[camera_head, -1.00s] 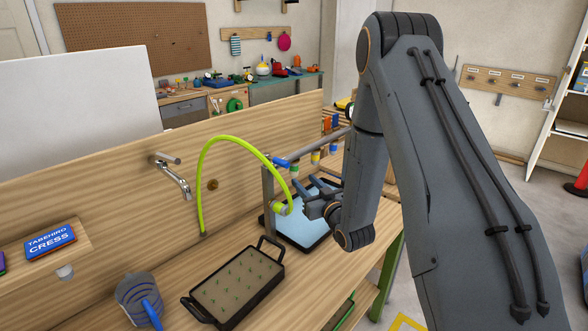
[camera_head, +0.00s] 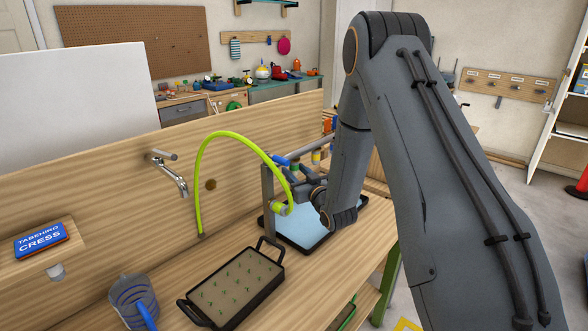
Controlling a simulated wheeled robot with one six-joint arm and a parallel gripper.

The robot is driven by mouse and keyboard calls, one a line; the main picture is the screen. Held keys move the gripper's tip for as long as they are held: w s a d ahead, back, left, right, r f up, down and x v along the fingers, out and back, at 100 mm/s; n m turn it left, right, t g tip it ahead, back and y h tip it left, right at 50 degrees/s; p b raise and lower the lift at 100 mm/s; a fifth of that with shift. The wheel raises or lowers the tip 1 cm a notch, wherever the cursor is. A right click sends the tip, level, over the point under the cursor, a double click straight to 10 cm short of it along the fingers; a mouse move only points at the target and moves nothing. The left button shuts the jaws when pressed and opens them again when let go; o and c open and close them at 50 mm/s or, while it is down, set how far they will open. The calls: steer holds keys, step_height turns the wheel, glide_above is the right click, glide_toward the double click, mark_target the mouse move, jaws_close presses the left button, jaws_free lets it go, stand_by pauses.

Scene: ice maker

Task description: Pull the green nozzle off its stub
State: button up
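The green nozzle (camera_head: 279,208) is at the lower end of a bright yellow-green hose (camera_head: 222,137), beside a grey upright post (camera_head: 267,192). It hangs over the blue surface of a black-rimmed tray. The stub under or behind it cannot be made out. My gripper (camera_head: 292,190) is just right of the nozzle, its dark fingers close to the nozzle and the hose end. I cannot tell whether they touch it or how far apart they are.
Colour-banded fittings (camera_head: 316,157) hang from the grey rail behind my gripper. The black-rimmed tray (camera_head: 314,247) lies below. A seedling tray (camera_head: 236,288), a blue jug (camera_head: 132,301) and a wall tap (camera_head: 173,178) are to the left. Bare bench lies front right of the seedling tray.

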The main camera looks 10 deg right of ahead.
jaws_close()
steer(key=shift+f, duration=0.1)
steer(key=shift+f+b, duration=0.6)
steer(key=shift+f, duration=0.15)
steer(key=shift+f+b, duration=0.7)
steer(key=shift+f, duration=0.3)
steer(key=shift+s, duration=0.1)
steer(key=shift+s+p, duration=0.8)
steer(key=shift+s, duration=2.1)
